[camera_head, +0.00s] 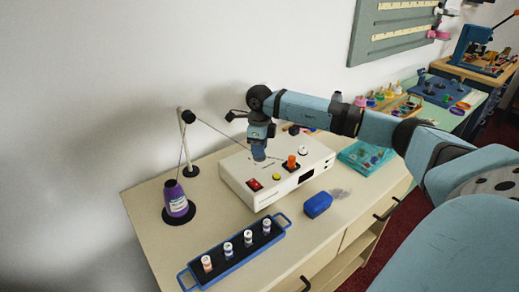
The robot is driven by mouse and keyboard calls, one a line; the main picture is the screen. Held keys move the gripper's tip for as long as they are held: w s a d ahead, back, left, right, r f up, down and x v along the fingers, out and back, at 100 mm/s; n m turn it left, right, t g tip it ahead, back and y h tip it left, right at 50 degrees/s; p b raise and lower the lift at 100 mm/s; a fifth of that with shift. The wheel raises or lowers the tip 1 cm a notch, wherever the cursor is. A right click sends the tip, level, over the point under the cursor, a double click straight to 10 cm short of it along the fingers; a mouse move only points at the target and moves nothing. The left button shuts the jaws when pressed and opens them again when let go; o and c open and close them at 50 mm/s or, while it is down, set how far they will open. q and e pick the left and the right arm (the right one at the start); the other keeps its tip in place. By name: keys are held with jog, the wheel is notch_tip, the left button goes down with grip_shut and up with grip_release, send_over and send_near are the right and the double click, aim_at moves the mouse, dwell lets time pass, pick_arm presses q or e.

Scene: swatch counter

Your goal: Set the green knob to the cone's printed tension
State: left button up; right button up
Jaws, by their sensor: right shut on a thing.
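The purple cone (176,199) stands upright on a round black base at the left of the counter. It carries a pale printed label, too small to read here. A thread runs from the cone up to a post and over towards the white machine (255,196). My right gripper (259,157) points down onto the top of the machine, with its jaws shut. No green knob shows on the machine; it seems hidden in or behind the jaws. An orange knob (291,162) and a white knob (303,150) show to the right. My left gripper is out of view.
A red switch (254,185) and a yellow button (276,177) are on the machine. In front lie a blue block (318,205) and a blue tray (227,266) with several small spools. A teal tray (366,157) stands to the right.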

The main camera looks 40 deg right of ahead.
jog(key=n, duration=0.3)
jog(key=shift+w+n+b, duration=0.1)
jog(key=shift+n+b, duration=0.2)
jog(key=shift+b, duration=0.1)
jog(key=shift+r+n+b, duration=0.1)
jog(key=shift+n+b, duration=0.2)
jog(key=shift+n, duration=1.4)
jog(key=o, duration=0.9)
notch_tip(320, 180, up, 14)
jog(key=shift+f, duration=0.1)
jog(key=shift+f, duration=0.1)
